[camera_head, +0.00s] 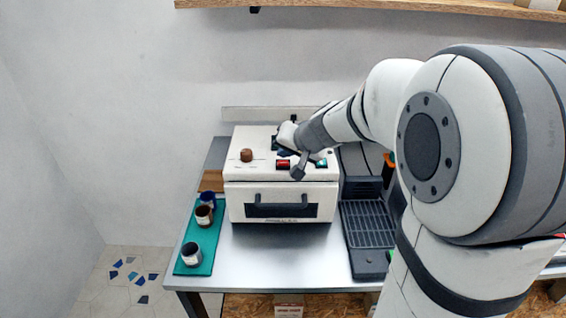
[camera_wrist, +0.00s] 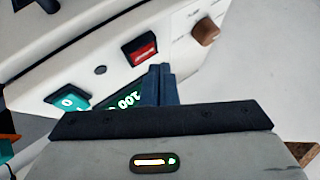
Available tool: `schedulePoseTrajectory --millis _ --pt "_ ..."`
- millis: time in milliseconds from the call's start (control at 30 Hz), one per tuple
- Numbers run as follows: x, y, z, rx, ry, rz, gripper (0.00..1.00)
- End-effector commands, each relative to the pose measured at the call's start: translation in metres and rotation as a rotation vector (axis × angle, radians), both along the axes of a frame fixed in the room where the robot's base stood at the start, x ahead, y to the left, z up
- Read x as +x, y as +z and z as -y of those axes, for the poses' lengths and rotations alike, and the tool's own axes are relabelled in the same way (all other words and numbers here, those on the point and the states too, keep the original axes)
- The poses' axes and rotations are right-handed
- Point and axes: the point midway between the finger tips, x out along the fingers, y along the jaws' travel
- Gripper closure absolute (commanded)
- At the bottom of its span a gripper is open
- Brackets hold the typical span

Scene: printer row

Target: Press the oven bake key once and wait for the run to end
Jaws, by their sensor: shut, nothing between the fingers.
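The white oven (camera_head: 235,200) stands on the metal table, its front door shut. On its sloped panel are a red key (camera_head: 283,164) and a green key (camera_head: 321,163). The wrist view also shows the red key (camera_wrist: 140,48) and the green key (camera_wrist: 68,102), which has a pale mark. A lit display (camera_wrist: 122,98) between them reads about 100, partly hidden by my fingers. My gripper (camera_wrist: 160,70) is shut and empty over the panel beside the display, apart from the green key. It also shows in the head view (camera_head: 286,153). I cannot tell whether it touches the panel.
A brown knob (camera_head: 246,155) sits left on the panel. A green mat (camera_head: 207,240) with several small cups lies at the table's left. A dark ribbed tray (camera_head: 368,225) stands right of the oven. The table front is clear.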

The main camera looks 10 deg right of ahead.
Motion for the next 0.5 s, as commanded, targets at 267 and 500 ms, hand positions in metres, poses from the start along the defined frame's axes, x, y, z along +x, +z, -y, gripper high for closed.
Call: schedulePoseTrajectory --millis 267,500 --pt "0.0000 -0.0050 0.0000 0.000 0.000 0.000 1.00" --pt "0.0001 -0.0091 0.0000 0.000 -0.001 0.001 1.00"
